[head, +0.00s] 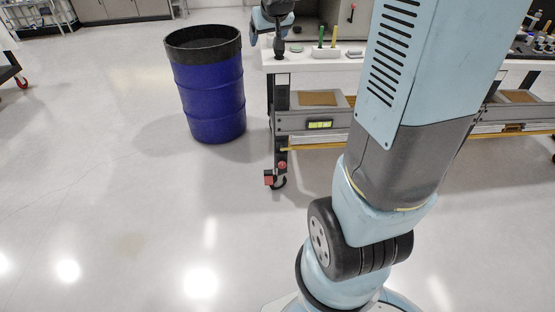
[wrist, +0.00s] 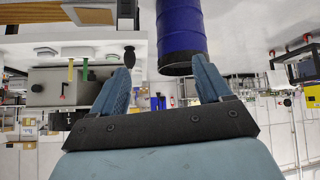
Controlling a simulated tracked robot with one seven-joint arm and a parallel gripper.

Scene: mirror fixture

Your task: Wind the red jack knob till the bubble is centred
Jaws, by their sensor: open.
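A round red knob (head: 282,165) sits low on the bench's near left leg, just above the caster. It is small in the head view, and I do not make it out in the wrist view. A yellow-green level vial (head: 319,124) is on the grey side rail, to the right of that leg. Its bubble is too small to place. My gripper (head: 270,28) is above the bench's left corner, well above the red knob. In the wrist view my gripper (wrist: 160,66) has its two blue fingers wide apart with nothing between them.
A dark blue drum (head: 212,98) stands on the floor left of the bench (head: 325,65). A black upright fitting (head: 279,47) rises at the bench corner, close to my gripper. A red block (head: 268,178) sits beside the caster. The floor in front is clear.

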